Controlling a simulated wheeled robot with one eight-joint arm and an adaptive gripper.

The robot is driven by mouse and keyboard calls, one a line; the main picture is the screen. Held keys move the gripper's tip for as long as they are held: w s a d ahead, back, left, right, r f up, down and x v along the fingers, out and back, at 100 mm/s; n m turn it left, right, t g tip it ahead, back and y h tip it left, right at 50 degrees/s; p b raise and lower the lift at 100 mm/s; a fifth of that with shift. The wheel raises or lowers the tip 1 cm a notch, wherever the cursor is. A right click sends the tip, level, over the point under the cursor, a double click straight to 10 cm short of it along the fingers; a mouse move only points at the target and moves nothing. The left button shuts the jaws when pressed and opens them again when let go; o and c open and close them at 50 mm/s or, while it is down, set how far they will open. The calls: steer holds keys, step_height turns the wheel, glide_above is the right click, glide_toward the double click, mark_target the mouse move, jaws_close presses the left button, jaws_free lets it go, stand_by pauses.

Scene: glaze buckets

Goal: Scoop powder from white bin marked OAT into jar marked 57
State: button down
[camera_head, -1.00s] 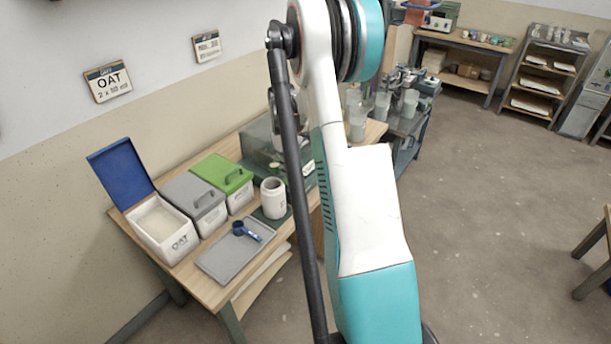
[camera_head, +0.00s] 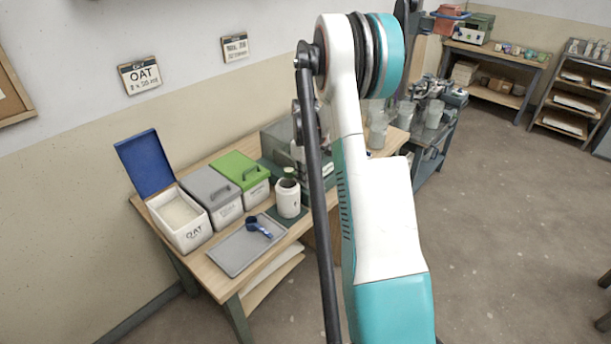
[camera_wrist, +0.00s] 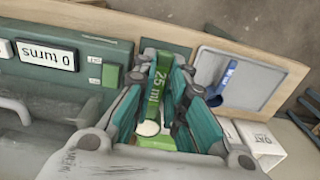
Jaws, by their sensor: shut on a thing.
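The white bin marked OAT (camera_head: 195,236) stands at the table's left with its blue lid open and pale powder inside. The white jar (camera_head: 288,203) stands right of the green-lidded bin; its mark is too small to read. A green scoop (camera_wrist: 158,88) marked 25 ml is gripped in my gripper (camera_wrist: 163,70). In the head view the green scoop (camera_head: 288,174) shows at the jar's mouth; whether it is inside or above, I cannot tell. A whitish patch shows below its handle; I cannot tell whether it is powder. My arm hides most of the gripper in the head view.
A blue scoop (camera_head: 258,228) lies on the grey tray (camera_head: 235,258) in front of the bins. A grey-lidded bin (camera_head: 213,200) and a green-lidded bin (camera_head: 243,178) stand beside OAT. A wall sign (camera_head: 140,75) reads OAT. A "0 turns" display (camera_wrist: 47,55) shows nearby.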

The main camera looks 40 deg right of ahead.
steer(key=shift+f, duration=0.55)
steer(key=shift+a+h, duration=0.2)
steer(key=shift+h, duration=0.1)
steer(key=h+b, duration=0.1)
steer(key=h, duration=0.3)
steer(key=h+b, duration=0.1)
steer(key=h, duration=0.2)
steer(key=shift+a+t+b, duration=0.3)
steer(key=shift+b, duration=0.05)
steer(key=shift+a+h+b, duration=0.15)
steer(key=shift+h+b, duration=0.55)
steer(key=shift+b, duration=0.2)
steer(key=shift+s+a+f+t+h+b, duration=0.1)
steer(key=shift+a+t+h+b, duration=0.1)
steer(key=shift+h+b, duration=1.35)
steer(key=shift+a+t+h+b, duration=0.15)
steer(key=shift+h+b, duration=0.7)
steer(key=shift+b, duration=1.4)
